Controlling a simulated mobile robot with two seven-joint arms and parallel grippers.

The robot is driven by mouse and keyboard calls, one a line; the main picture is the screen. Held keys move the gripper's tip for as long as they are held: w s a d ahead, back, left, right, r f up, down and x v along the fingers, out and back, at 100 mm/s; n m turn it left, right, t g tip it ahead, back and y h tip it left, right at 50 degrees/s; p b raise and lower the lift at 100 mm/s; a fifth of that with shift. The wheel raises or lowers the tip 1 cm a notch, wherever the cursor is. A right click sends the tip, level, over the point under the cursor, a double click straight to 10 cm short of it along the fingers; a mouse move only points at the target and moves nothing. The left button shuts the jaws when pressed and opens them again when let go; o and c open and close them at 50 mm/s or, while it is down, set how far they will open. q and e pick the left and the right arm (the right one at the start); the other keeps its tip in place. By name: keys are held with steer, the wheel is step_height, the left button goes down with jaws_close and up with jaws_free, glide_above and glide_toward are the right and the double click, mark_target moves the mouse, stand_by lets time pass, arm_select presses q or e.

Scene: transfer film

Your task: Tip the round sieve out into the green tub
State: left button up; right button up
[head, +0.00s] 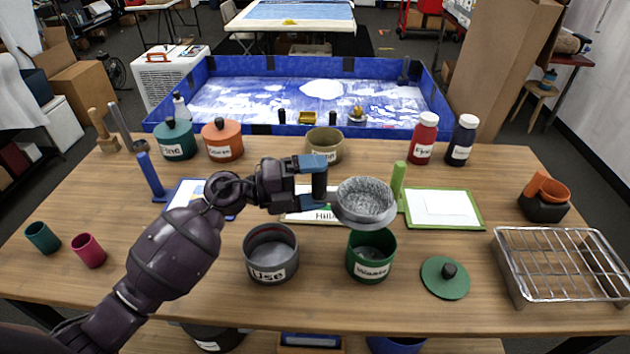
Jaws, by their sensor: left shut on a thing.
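The round sieve (366,200) is a grey, speckled shallow bowl. My left gripper (320,180) is shut on its dark upright handle and holds the sieve in the air. The sieve looks tilted, its mesh side or contents facing me; I cannot tell which. The green tub (371,263) stands on the table below the sieve, open, with a label reading "Waste" and some grey inside. The sieve overlaps the tub's back rim in the picture. My right gripper is not in view.
A grey tub (271,262) labelled "Use" stands left of the green tub. A green lid (445,277) lies to its right. A wire rack (562,264) is at far right. A green-framed board (443,208) lies behind, and red and dark bottles (423,138) stand further back.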

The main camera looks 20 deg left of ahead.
arm_select(q)
steer(key=shift+r+p, duration=1.5)
steer(key=shift+p, duration=0.1)
steer(key=shift+r, duration=1.05)
